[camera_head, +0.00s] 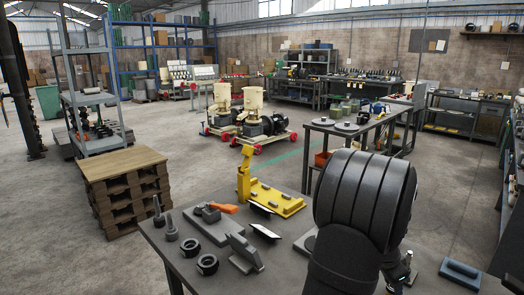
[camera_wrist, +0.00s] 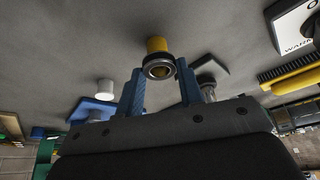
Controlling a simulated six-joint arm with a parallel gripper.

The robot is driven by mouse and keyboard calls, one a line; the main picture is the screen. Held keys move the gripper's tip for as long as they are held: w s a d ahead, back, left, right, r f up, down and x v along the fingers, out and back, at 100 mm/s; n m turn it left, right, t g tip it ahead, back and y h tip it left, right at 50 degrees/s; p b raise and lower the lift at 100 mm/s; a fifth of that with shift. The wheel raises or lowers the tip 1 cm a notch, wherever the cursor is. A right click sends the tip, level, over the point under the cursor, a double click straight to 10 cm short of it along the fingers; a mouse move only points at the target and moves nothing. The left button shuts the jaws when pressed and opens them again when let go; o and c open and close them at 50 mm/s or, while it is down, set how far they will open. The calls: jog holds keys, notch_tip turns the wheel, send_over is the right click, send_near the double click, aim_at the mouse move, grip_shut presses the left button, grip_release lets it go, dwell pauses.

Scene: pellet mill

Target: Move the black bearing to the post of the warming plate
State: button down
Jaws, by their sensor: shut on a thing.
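A board with a white label reading "WARM" (camera_wrist: 297,44), partly cut off, is at the upper right, away from the gripper. In the head view my arm hides the bearing and most of the gripper.
In the wrist view a white cylinder (camera_wrist: 105,87) stands by a blue plate (camera_wrist: 92,107). In the head view the table holds two dark rings (camera_head: 207,264), a yellow fixture (camera_head: 278,203), an orange-handled tool (camera_head: 222,208) and a blue block (camera_head: 460,271).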

jog(key=shift+r, duration=0.15)
notch_tip(320, 180, up, 7)
dwell(1.4)
jog(key=shift+w, duration=0.1)
jog(key=w+a+n, duration=0.2)
jog(key=w+a, duration=0.2)
jog(key=a, duration=0.1)
jog(key=w+a+f+n+t+y, duration=0.1)
jog(key=w+a+n, duration=0.1)
jog(key=w+a, duration=0.3)
jog(key=w+a+n+t, duration=0.1)
jog(key=w+a+n, duration=0.2)
jog(key=w+a, duration=0.1)
jog(key=shift+w+a+f+y, duration=0.15)
jog(key=shift+w+a+y, duration=0.15)
jog(key=shift+w+a, duration=0.1)
jog(key=w+a+n+y, duration=0.1)
jog(key=w+a+n, duration=0.2)
jog(key=a, duration=0.4)
jog(key=w+a+n+t+y, duration=0.1)
jog(key=w+a+n, duration=0.2)
jog(key=a, duration=0.5)
jog(key=w+a+f+n, duration=0.1)
jog(key=w+a+n, duration=0.1)
jog(key=a, duration=0.5)
jog(key=shift+w+a+n+t+y, duration=0.3)
jog(key=shift+w+a+n+y, duration=0.1)
jog(key=shift+w, duration=0.4)
